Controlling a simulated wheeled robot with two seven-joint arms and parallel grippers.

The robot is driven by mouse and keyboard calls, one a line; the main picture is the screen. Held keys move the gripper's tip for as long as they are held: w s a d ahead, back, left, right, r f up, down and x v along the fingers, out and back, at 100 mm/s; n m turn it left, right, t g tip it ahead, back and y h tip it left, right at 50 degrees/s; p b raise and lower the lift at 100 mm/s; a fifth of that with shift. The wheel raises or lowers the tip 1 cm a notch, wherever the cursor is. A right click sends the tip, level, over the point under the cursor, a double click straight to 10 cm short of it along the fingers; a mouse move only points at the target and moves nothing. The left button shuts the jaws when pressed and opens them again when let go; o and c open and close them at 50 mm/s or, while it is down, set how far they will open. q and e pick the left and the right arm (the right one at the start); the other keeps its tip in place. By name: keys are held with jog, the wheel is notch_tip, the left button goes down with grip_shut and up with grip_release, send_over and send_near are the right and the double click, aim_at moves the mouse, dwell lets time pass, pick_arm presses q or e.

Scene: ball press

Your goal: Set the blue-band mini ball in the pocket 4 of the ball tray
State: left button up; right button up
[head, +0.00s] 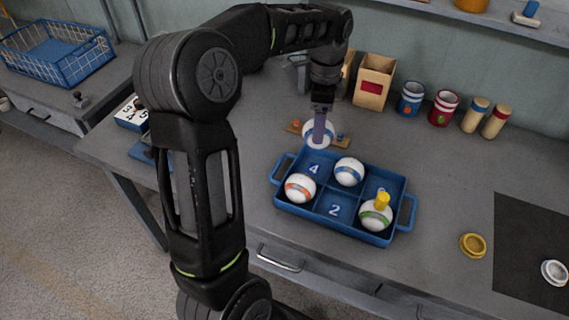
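The blue ball tray (283,202) stands on the table with numbered pockets. Pocket 4 (314,169), at its back left, is empty and its number shows. My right gripper is out of view.
An orange-band ball (300,188) and a green-band ball (376,215) with a yellow piece (382,201) on top occupy front pockets. Pocket 2 (335,209) is empty. A wooden box (374,82) and cups (411,99) stand behind. A yellow ring (473,245) lies right.

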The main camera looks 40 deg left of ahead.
pick_arm(q)
jog(key=shift+a, duration=0.1)
jog(key=shift+f+p, duration=0.3)
jog(key=shift+f, duration=2.8)
jog(key=shift+f, duration=1.85)
